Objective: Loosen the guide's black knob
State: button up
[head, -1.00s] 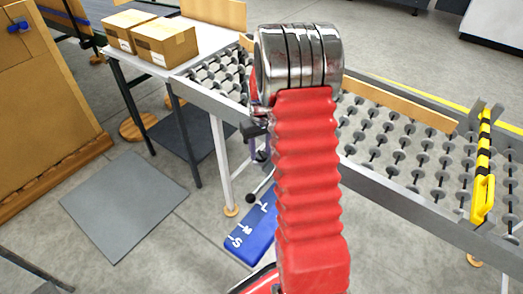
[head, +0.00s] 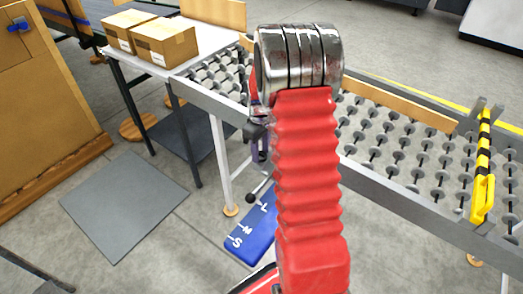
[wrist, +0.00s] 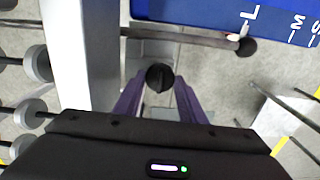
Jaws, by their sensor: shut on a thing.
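The black knob (wrist: 159,77) is small and round with a raised bar, and shows between my gripper's purple fingers in the wrist view. My gripper (wrist: 161,82) is shut on it, one finger on each side. In the head view my gripper (head: 260,150) is partly hidden behind my red arm, beside the conveyor's near rail, and the knob cannot be made out. A blue plate (head: 243,240) with white size letters lies below; it also shows in the wrist view (wrist: 200,10). A rod with a black ball end (wrist: 247,46) lies by its edge.
The roller conveyor (head: 400,215) runs along the right, with a yellow-and-black bar (head: 483,165) across it. Two cardboard boxes (head: 165,45) stand on the table at the back left.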

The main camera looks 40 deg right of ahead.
jog(key=shift+w+r, duration=0.1)
jog(key=shift+w, duration=0.05)
jog(key=o, duration=1)
jog(key=shift+o, duration=0.2)
notch_tip(320, 180, up, 14)
jog(key=shift+f, duration=0.2)
dwell(0.3)
